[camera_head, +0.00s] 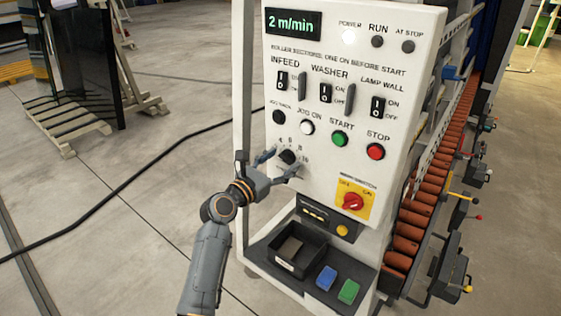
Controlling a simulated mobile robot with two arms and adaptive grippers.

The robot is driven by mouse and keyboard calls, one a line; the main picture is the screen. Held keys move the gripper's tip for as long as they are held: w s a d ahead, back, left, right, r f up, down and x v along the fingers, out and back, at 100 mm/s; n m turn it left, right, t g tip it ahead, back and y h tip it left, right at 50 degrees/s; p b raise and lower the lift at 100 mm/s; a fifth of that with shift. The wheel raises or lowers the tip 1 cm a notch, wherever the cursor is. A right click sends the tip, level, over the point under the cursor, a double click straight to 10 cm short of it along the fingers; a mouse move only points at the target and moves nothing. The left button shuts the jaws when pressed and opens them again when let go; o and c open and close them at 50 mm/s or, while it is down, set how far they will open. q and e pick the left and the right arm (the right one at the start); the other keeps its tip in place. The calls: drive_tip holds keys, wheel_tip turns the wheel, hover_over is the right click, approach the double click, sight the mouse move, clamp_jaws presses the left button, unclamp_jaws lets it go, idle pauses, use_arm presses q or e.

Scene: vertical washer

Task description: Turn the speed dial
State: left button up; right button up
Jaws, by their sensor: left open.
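The speed dial (288,157) is a small black knob with a numbered scale around it, on the white control panel (325,190). My left gripper (281,164) is open at the dial, one fingertip at its upper left and the other below it. Whether the fingers touch the knob I cannot tell. The green display (293,23) above reads "2 m/min". My right gripper is not in view.
Nearby are a black jog knob (279,117), a white jog button (307,127), a green start button (340,138), a red stop button (376,151) and a red main switch (353,202). A black tray (283,251) stands below. Orange rollers (433,180) run along the right.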

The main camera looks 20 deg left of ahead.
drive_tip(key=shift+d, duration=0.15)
use_arm(q)
drive_tip(key=c, duration=1.1)
drive_tip(key=shift+c, duration=0.2)
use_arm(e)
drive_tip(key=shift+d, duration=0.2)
